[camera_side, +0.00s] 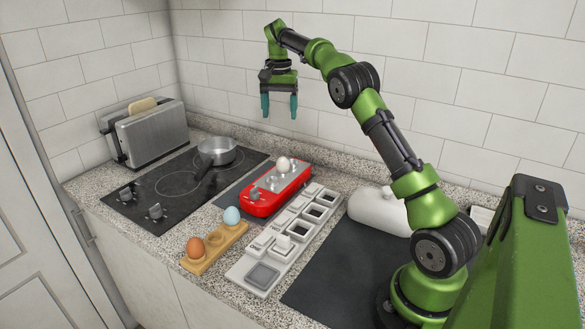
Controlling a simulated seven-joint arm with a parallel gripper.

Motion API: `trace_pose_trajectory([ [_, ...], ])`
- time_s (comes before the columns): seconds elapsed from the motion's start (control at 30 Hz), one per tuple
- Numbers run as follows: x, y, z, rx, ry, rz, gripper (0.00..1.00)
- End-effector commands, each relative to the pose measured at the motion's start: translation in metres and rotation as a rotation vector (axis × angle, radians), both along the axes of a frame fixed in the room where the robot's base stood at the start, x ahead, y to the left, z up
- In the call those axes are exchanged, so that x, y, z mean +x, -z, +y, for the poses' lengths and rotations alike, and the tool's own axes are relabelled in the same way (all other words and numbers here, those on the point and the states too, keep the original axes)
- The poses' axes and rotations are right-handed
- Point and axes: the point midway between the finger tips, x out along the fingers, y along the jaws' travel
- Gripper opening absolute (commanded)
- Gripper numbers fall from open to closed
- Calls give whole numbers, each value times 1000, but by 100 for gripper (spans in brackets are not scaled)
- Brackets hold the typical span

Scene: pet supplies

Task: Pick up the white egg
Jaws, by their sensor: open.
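The white egg (283,164) sits on top of the red device (262,204), toward its far end. My gripper (279,108) is open and empty, pointing down, above and behind the egg in the picture and clearly apart from it. The hollow between those two eggs is empty.
A white tray (262,278) with several square compartments lies right of the red device. A saucepan (216,151) stands on the black cooktop (141,210), with a toaster (150,134) behind. A dark mat (336,278) and a white rounded container (378,208) are at right.

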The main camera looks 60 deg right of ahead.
Motion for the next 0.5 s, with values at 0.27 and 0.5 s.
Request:
trace_pose_trajectory([
  [0.27, -2, 46, 3, 13, 0, 8, 73],
  [0.5, -2, 96, 2, 12, 1, 6, 73],
])
